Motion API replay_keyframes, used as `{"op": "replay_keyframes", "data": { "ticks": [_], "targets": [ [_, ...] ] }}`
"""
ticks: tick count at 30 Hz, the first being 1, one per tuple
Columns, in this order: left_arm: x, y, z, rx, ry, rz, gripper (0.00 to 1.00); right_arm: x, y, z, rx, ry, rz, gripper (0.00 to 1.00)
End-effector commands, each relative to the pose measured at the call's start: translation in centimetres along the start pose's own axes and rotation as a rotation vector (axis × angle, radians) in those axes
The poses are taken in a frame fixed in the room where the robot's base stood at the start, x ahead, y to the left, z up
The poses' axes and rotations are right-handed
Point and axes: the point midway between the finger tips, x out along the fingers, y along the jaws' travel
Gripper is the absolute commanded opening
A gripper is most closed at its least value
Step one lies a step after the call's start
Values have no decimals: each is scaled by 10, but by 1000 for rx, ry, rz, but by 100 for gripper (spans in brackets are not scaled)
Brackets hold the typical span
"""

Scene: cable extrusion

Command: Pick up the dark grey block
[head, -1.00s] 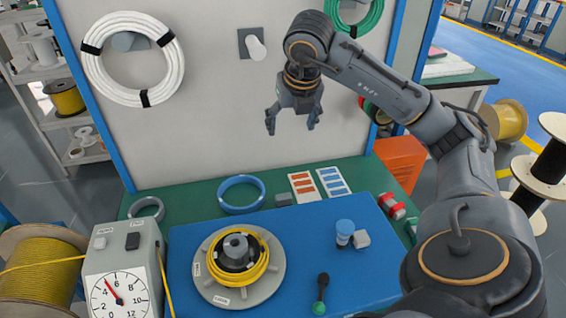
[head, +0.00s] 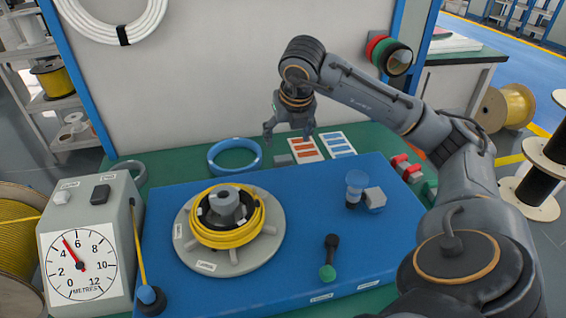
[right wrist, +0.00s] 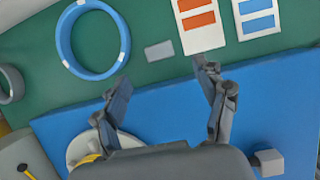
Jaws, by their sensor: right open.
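The dark grey block (head: 283,159) lies on the green table top behind the blue board, between the blue ring and the card with orange labels. In the right wrist view the block (right wrist: 159,51) shows whole, just beyond the gap between the fingers. My right gripper (head: 289,136) is open and empty, pointing down above and near the block. In the right wrist view its fingers (right wrist: 160,75) are spread apart, with nothing between them touching. My left gripper is not in view.
The blue ring (head: 234,157) lies left of the block, and the orange-label card (head: 305,149) is close on its right. A lighter grey cube (head: 375,196) and a yellow cable spool (head: 229,222) sit on the blue board (head: 300,245). A wall panel (head: 220,90) stands behind.

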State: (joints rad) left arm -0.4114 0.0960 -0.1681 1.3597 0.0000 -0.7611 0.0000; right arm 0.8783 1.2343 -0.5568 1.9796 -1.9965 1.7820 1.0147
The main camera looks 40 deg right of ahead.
Motion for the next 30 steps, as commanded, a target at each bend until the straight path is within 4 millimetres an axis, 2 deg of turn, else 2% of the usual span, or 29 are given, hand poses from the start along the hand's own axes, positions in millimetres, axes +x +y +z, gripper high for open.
{"op": "replay_keyframes", "data": {
  "ticks": [1, 3, 11, 19, 22, 29, 30],
  "targets": [
    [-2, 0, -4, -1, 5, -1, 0, 12, -1, -2, 0, 3, -3, 72],
    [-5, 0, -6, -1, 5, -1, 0, 22, 0, -1, 0, 2, -1, 72],
    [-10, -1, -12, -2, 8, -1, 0, 42, 0, -1, -1, 0, 0, 72],
    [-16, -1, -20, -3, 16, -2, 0, 80, 3, -5, 0, 2, -1, 72],
    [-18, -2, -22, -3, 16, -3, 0, 87, 3, -4, 0, 0, 0, 72],
    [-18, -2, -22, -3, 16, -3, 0, 88, 3, -4, -1, -1, 0, 72],
    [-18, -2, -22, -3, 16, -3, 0, 88, 3, -4, -1, -1, 0, 66]
  ]
}}
